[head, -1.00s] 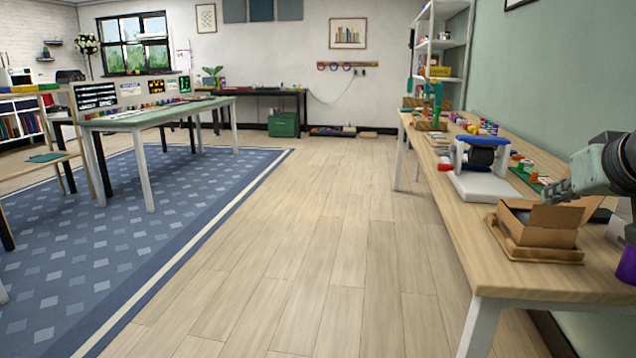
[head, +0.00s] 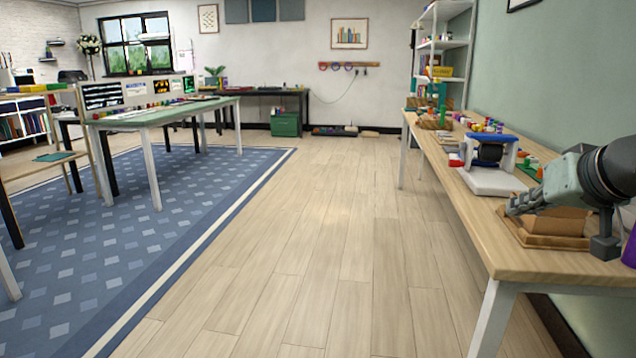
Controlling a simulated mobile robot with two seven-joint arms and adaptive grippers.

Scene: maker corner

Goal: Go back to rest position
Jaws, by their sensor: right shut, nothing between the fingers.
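My right gripper (head: 524,202) comes in from the right edge in the head view. It is shut and empty, above the left part of a small open cardboard box (head: 560,227). The box stands on a wooden tray (head: 528,238) near the front end of the long workbench (head: 475,220). The gripper and my arm hide much of the box. Whether the fingers touch the box I cannot tell. My left gripper is not in view.
A blue and white device with a black roller (head: 490,170) stands on the bench behind the tray. Free wooden floor (head: 320,250) lies left of the bench. A green-topped table (head: 165,113) stands on the blue rug (head: 160,235) at left.

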